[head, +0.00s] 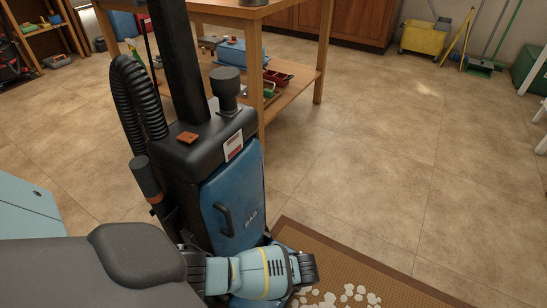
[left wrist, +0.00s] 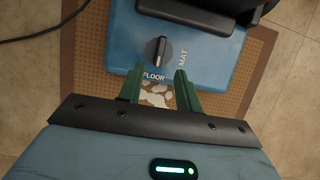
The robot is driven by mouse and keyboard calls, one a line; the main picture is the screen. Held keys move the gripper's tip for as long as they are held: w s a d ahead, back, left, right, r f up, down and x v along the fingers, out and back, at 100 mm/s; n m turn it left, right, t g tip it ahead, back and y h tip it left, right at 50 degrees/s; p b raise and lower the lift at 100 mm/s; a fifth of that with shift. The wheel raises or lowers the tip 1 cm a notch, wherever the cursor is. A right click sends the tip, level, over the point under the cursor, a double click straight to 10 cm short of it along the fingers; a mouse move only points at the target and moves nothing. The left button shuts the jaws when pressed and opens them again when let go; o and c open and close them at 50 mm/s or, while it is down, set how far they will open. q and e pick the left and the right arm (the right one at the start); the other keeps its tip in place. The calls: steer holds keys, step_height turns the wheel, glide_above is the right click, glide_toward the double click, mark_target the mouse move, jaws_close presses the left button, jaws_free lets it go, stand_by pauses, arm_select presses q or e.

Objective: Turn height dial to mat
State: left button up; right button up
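The blue and black upright vacuum (head: 232,205) stands on a brown mat (head: 340,262) in the head view. In the left wrist view its blue base (left wrist: 215,72) carries a dark height dial (left wrist: 157,51) with a pale pointer line. The word FLOOR is printed below the dial and MAT to its right. I cannot tell for sure which word the pointer indicates. My left gripper (left wrist: 158,84) is open, its green fingers apart and empty, just short of the dial. The dial is hidden in the head view. My right gripper is not in view.
White scraps (head: 345,297) lie on the mat near the vacuum. A wooden workbench (head: 290,8) with a lower shelf stands behind it. A yellow mop bucket (head: 423,38) is at the back right. The tiled floor to the right is clear. A dark cord (left wrist: 45,32) lies at the left in the wrist view.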

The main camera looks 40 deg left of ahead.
arm_select(q)
steer(key=shift+f, duration=0.25)
steer(key=b+x, duration=0.4)
steer(key=x, duration=0.3)
steer(key=shift+a+f, duration=0.25)
steer(key=shift+f, duration=0.05)
steer(key=shift+c, duration=0.2)
jaws_close()
